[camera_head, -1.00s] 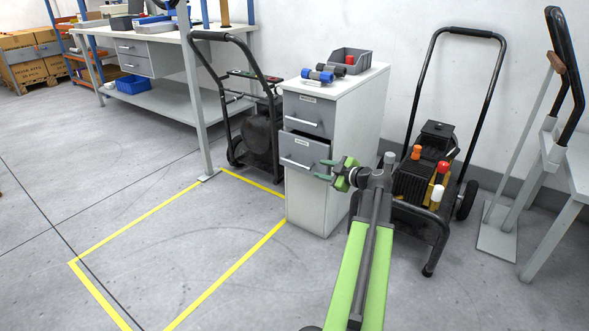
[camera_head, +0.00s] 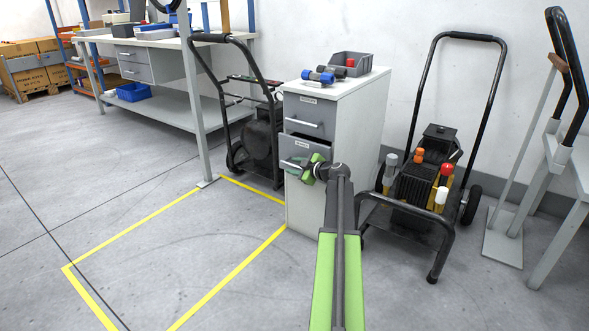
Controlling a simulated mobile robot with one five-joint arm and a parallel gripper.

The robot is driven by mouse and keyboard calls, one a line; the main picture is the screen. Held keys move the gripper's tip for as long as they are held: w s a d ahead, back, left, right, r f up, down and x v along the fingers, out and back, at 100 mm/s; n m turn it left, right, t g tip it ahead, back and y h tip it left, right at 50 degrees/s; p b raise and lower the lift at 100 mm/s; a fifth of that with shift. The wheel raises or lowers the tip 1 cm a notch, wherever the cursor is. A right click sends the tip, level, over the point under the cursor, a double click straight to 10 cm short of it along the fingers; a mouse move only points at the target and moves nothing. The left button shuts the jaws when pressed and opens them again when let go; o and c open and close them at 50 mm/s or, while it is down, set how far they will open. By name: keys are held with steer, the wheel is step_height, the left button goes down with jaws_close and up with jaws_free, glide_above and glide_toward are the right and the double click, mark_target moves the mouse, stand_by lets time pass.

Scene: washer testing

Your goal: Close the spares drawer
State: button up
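A narrow grey-white cabinet (camera_head: 349,130) has two grey drawers on its left-facing side. The upper drawer (camera_head: 309,117) looks shut. The lower drawer (camera_head: 318,146) stands out from the cabinet, with its dark inside showing at the top. Their labels are too small to read, so I cannot tell which one is marked as spares. My gripper (camera_head: 296,168), with green parts, is at the lower drawer's front, over its handle area. It hides much of that front and its handle. I cannot tell whether it touches them or whether the fingers are apart.
A grey bin (camera_head: 351,66) and blue-and-dark dumbbell-shaped parts (camera_head: 319,76) sit on the cabinet top. A black-framed cart with a machine (camera_head: 425,180) stands close on the right. Another wheeled cart (camera_head: 258,135) stands behind on the left. Floor within the yellow lines (camera_head: 190,250) is clear.

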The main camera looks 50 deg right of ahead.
jaws_close()
steer(key=shift+s+d, duration=0.1)
steer(key=shift+s, duration=0.05)
stand_by(1.2)
